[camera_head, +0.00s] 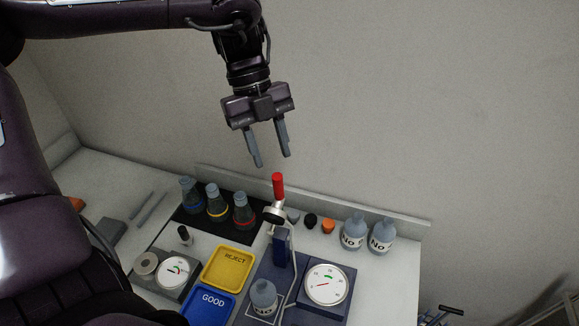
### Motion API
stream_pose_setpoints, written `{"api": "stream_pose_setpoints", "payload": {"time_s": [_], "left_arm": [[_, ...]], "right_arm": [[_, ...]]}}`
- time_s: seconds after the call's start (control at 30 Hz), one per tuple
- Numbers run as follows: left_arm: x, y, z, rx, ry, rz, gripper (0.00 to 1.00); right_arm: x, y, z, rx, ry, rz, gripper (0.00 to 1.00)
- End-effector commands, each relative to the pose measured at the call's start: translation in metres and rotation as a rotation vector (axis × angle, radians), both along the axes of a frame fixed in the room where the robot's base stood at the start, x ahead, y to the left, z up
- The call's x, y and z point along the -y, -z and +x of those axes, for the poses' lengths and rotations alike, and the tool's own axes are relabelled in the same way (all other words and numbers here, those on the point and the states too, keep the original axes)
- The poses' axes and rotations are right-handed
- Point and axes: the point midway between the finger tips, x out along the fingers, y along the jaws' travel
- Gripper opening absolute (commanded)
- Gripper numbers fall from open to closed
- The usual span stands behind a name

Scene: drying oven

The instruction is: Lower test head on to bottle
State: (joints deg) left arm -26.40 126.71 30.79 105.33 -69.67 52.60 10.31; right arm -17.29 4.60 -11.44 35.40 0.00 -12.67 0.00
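My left gripper (272,160) hangs in the air above the bench, fingers down, open with a clear gap and nothing between them. A test stand with a red-handled lever (278,186) stands below it; the fingertips are above the red grip and appear apart from it. The stand has a blue column (282,250) and a silver arm by the lever. A grey bottle (264,297) stands upright on the stand's base, in front of the column. The test head cannot be made out clearly. My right gripper is not in view.
A round gauge (327,284) sits right of the bottle. A yellow REJECT tray (229,268) and blue GOOD tray (210,303) lie left. Several flasks stand on a black mat (190,225). Small stoppers and two labelled bottles (381,240) line the back, before a low wall ledge.

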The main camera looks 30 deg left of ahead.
Motion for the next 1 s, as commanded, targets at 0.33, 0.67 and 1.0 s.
{"api": "stream_pose_setpoints", "payload": {"time_s": [0.33,0.67,1.0], "left_arm": [[0.020,0.048,-0.008,-0.003,0.000,-0.001,0.39],[0.026,0.065,-0.010,0.001,-0.002,-0.001,0.39],[0.026,0.065,-0.010,0.000,-0.001,0.000,0.14]], "right_arm": [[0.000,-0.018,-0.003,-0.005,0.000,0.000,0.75],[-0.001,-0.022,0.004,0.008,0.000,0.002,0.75],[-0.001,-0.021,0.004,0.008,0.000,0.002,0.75]]}}
